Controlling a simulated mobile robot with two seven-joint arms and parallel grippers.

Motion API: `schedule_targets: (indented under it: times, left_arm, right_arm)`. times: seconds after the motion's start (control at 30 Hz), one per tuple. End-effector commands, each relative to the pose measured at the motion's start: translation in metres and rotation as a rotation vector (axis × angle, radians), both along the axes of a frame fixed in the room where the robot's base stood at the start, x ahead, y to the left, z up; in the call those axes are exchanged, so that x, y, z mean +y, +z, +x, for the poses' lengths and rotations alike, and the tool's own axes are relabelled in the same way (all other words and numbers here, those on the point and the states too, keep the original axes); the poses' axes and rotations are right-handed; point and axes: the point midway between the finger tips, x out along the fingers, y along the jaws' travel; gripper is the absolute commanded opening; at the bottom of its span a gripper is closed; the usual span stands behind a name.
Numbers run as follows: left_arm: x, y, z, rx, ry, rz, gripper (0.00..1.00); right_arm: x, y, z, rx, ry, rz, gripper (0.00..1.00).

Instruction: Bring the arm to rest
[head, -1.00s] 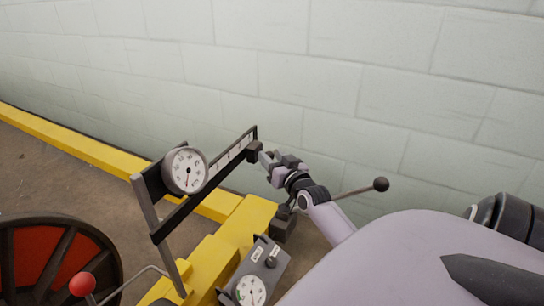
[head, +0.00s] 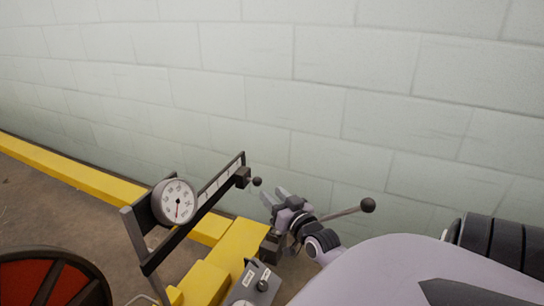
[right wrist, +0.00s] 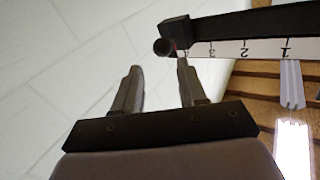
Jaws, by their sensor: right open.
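My right gripper (head: 270,196) is open and empty in the head view, just right of and slightly below a small black knob (head: 257,181). The knob is on the dark slider block (head: 242,177) of a scale bar (head: 214,189). A gap shows between the fingertips and the knob. In the right wrist view the two fingers (right wrist: 158,82) stand apart with nothing between them. The slider block (right wrist: 175,33), its knob (right wrist: 163,47) and the numbered scale (right wrist: 245,48) are beyond the fingertips, the scale reaching to the right. My left gripper is in neither view.
A round dial gauge (head: 175,203) is mounted by the bar. A lever with a black ball (head: 368,205) sticks out close to my right wrist. Yellow machine beams (head: 235,255), a control box (head: 255,283) and a red wheel (head: 45,285) are below. A pale block wall (head: 320,100) stands behind.

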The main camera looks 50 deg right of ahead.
Motion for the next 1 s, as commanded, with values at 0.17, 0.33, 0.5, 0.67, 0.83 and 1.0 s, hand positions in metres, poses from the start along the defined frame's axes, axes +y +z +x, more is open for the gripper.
schedule_targets:
  times: [0.17, 0.33, 0.5, 0.67, 0.83, 1.0]
  left_arm:
    - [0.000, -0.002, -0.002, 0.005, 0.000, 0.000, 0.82]
    - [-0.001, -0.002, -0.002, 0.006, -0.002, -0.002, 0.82]
    - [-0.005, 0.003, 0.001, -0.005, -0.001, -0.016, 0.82]
    - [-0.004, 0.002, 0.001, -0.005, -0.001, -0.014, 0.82]
    - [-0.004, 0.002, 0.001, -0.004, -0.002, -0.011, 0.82]
    - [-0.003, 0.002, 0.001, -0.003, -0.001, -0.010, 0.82]
  right_arm:
    - [0.000, 0.000, 0.000, 0.000, 0.000, 0.000, 0.41]
    - [0.000, 0.000, 0.000, 0.000, 0.000, 0.000, 0.41]
    - [0.002, -0.001, 0.000, 0.003, 0.005, 0.000, 0.41]
    - [0.041, -0.014, 0.000, 0.063, 0.082, -0.013, 0.41]
    - [0.135, -0.039, -0.014, 0.201, 0.267, -0.044, 0.41]
    - [0.235, -0.055, -0.049, 0.330, 0.461, -0.069, 0.41]
